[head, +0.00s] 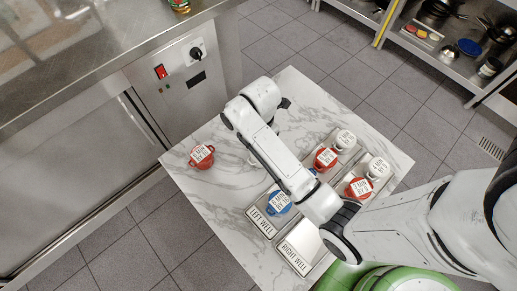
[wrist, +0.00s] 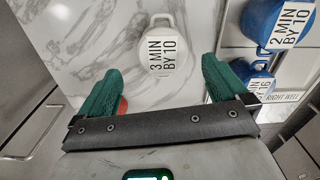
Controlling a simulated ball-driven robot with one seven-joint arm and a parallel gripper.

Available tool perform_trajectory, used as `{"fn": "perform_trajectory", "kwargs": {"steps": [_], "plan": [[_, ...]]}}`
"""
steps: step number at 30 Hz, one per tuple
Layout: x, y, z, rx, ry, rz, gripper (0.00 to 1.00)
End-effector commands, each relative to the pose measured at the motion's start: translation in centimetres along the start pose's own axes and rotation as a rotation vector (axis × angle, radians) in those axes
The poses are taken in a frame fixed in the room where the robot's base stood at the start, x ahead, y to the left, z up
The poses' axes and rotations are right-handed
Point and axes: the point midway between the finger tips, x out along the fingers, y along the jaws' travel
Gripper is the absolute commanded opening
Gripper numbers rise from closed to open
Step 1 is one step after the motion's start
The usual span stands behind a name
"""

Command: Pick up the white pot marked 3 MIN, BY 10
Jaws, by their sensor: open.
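The white pot marked 3 MIN, BY 10 (wrist: 182,30) stands on the marble top in the wrist view, with its label on the lid and a small handle at the top edge. My gripper (wrist: 160,67) is open, with green fingers spread left and right. The pot lies between and just beyond the fingertips, and nothing is held. In the head view my arm covers most of this spot; only a bit of white pot (head: 252,160) shows beside the arm. My fingers are hidden there.
Blue pots (wrist: 262,22) marked 2 MIN (wrist: 290,25) and another (wrist: 238,68) stand close right of my right finger. A red pot (head: 201,163) stands alone at the table's left. Red and white pots (head: 345,141) stand in the wells at right. The front-left marble is clear.

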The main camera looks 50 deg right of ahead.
Motion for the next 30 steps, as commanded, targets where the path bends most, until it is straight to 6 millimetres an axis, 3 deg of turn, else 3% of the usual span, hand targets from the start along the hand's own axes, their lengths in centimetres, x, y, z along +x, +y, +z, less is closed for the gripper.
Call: {"fn": "perform_trajectory", "kwargs": {"steps": [3,13,21,30], "plan": [[2.1,-0.1,0.0,0.002,0.001,-0.004,1.00],[4.9,-0.2,0.0,0.003,0.000,-0.001,1.00],[8.6,-0.3,0.0,0.003,0.000,-0.001,1.00],[9.2,-0.3,0.0,0.004,0.000,0.001,1.00]]}}
